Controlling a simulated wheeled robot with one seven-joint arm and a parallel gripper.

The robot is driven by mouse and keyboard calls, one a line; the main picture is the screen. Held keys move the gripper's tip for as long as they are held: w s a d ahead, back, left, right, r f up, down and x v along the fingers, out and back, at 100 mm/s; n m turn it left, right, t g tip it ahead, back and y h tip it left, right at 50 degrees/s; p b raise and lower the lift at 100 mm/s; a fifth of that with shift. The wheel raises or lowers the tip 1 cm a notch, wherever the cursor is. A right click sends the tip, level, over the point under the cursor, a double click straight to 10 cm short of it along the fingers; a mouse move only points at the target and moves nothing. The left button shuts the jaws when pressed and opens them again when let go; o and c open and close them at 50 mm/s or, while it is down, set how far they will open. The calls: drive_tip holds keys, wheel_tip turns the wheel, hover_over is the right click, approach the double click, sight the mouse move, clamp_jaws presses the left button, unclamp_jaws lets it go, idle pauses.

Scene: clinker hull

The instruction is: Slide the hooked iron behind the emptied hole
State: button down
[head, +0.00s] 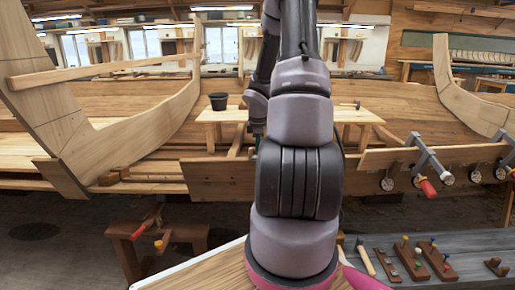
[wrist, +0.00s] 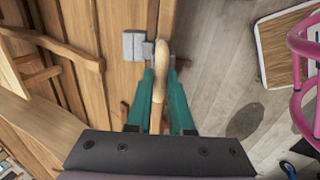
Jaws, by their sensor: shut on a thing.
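My gripper (wrist: 160,76) has two teal fingers, shut on a pale wooden handle in the wrist view. I take this as the handle of the hooked iron (wrist: 160,57). A grey metal block (wrist: 133,46) shows just left of the handle's far end, over the hull planks (wrist: 120,85); I cannot tell whether it is part of the iron. No hook shape and no emptied hole can be made out. In the head view my arm hides the gripper and the iron; the hull planking (head: 225,180) runs behind it.
A dark bench (head: 455,246) with small tools stands at the front right. A wooden trestle (head: 165,235) is at the left. A pink frame (wrist: 300,95) stands right of the gripper in the wrist view.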

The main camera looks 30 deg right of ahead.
drive_tip(key=shift+r, duration=0.1)
drive_tip(key=c, duration=0.7)
unclamp_jaws()
drive_tip(key=shift+r, duration=4)
